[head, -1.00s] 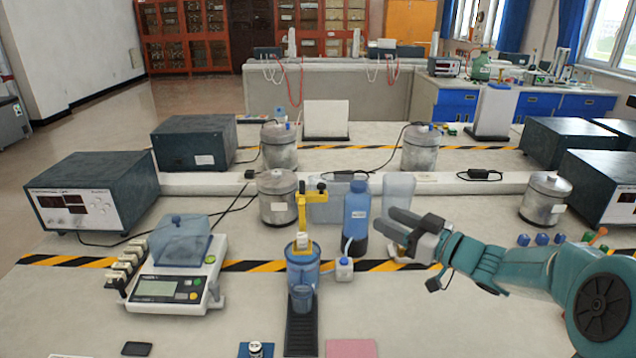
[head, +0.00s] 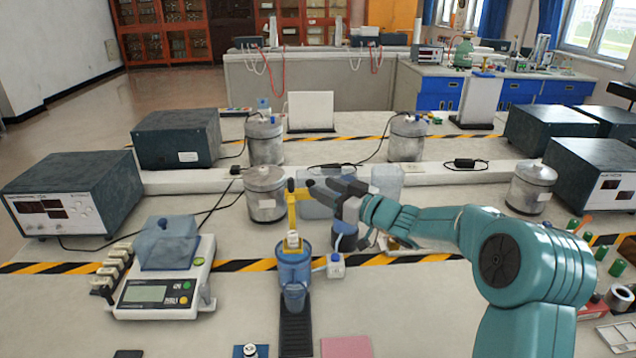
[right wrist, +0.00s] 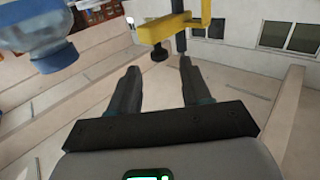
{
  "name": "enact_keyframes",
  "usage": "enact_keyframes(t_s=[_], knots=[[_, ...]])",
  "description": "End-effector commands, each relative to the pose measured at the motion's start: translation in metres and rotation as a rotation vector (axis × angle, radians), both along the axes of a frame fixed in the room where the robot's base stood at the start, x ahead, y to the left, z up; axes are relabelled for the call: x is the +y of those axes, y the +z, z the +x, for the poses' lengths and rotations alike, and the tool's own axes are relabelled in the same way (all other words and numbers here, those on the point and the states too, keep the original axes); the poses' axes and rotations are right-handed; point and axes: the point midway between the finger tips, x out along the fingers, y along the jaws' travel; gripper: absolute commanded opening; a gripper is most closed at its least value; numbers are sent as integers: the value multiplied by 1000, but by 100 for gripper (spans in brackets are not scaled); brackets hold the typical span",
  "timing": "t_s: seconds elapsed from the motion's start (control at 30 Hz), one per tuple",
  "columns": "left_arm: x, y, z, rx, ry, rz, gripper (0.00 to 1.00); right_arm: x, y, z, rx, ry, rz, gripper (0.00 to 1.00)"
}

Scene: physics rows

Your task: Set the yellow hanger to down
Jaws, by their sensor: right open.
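The yellow hanger (head: 291,212) stands upright above a blue container (head: 294,268) on a black base (head: 296,332) in the head view. My right gripper (head: 322,187) is at the upper part of the hanger, coming from the right and covering some of its top. In the right wrist view, the yellow hanger (right wrist: 168,28) with a dark knob lies ahead of my right gripper (right wrist: 154,76). The jaws are apart with nothing held between them. I cannot tell whether a finger touches the hanger. My left gripper is not in view.
A blue bottle (head: 343,235) is partly hidden behind my right gripper. A small white bottle (head: 335,266) stands beside the container. A balance (head: 160,290) is at the left. Metal canisters (head: 265,193) stand behind.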

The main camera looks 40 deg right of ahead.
Motion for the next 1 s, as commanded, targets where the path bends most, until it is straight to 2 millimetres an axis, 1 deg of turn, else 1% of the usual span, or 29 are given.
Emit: enact_keyframes(t_s=[0.03, 0.1, 0.2, 0.33, 0.53, 0.57, 0.6, 0.67, 0.7, 0.87, 0.97, 1.0], knots=[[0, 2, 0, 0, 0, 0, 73, 3, 0, 9, 0, 3, 0, 48], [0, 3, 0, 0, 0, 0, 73, 5, 0, 18, 0, 2, 1, 48], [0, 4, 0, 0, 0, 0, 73, 7, 0, 27, 0, 1, 1, 48], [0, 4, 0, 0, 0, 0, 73, 7, 0, 31, 0, 0, 1, 48], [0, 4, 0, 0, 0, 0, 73, 7, 0, 31, 0, 0, 1, 48], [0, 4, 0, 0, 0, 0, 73, 7, 0, 31, 0, 0, 1, 38], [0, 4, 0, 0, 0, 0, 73, 7, 0, 31, 0, 0, 1, 25], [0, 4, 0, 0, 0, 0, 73, 7, 0, 31, 0, 0, 1, 5], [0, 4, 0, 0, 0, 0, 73, 7, 0, 31, 0, 0, 1, 0], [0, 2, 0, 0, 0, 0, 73, 7, -2, 31, 0, 0, 1, 0], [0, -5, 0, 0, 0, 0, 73, 7, -13, 31, 2, 0, 1, 0], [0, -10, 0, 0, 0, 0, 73, 7, -20, 31, 3, 0, 0, 0]])
